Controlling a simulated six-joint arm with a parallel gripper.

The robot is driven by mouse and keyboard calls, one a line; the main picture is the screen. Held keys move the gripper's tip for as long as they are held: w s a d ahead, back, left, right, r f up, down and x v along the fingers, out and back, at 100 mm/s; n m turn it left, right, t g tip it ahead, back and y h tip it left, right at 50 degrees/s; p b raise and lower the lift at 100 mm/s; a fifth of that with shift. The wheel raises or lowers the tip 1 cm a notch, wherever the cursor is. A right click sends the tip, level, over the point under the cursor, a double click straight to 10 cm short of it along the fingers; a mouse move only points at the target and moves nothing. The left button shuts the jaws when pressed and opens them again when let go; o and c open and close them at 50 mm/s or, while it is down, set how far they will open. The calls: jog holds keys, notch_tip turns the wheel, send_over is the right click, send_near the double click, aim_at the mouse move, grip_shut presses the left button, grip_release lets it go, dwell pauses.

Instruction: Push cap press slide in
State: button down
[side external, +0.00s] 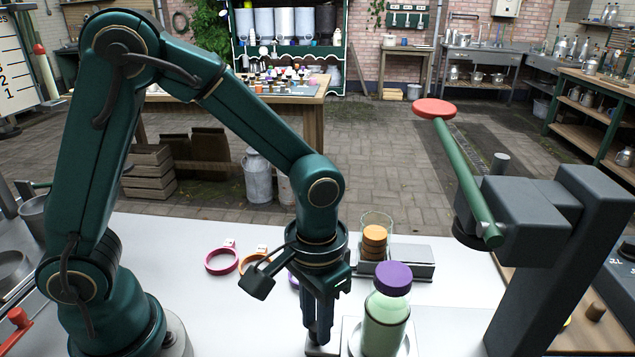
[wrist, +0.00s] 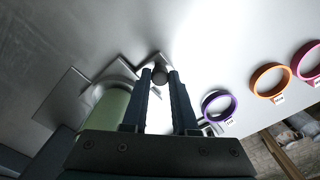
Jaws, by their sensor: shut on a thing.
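My gripper (side external: 320,340) points straight down at the white bench, left of the bottle. In the wrist view its two fingers (wrist: 161,74) are closed on a small dark round knob (wrist: 159,78) by the metal slide (wrist: 68,98). A pale green bottle (side external: 384,322) with a purple cap (side external: 394,278) stands upright on the slide's plate; its side also shows in the wrist view (wrist: 105,112). The cap press (side external: 545,235) stands to the right, its green lever (side external: 463,180) raised, with a red knob (side external: 434,108) on top. The bottle is left of the press head, not under it.
Behind the bottle, a glass (side external: 376,228) with orange-brown caps stands near a grey metal block (side external: 410,262). Pink (side external: 222,261) and orange (side external: 253,263) tagged rings lie left of my gripper; a purple ring (wrist: 219,105) is closer. The bench between bottle and press is clear.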

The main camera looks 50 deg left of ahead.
aim_at(384, 301)
jog(key=shift+w+d, duration=2.95)
jog(key=shift+w, duration=0.1)
jog(key=c, duration=0.7)
grip_release()
jog(key=shift+s+r, duration=0.1)
jog(key=shift+r, duration=2.5)
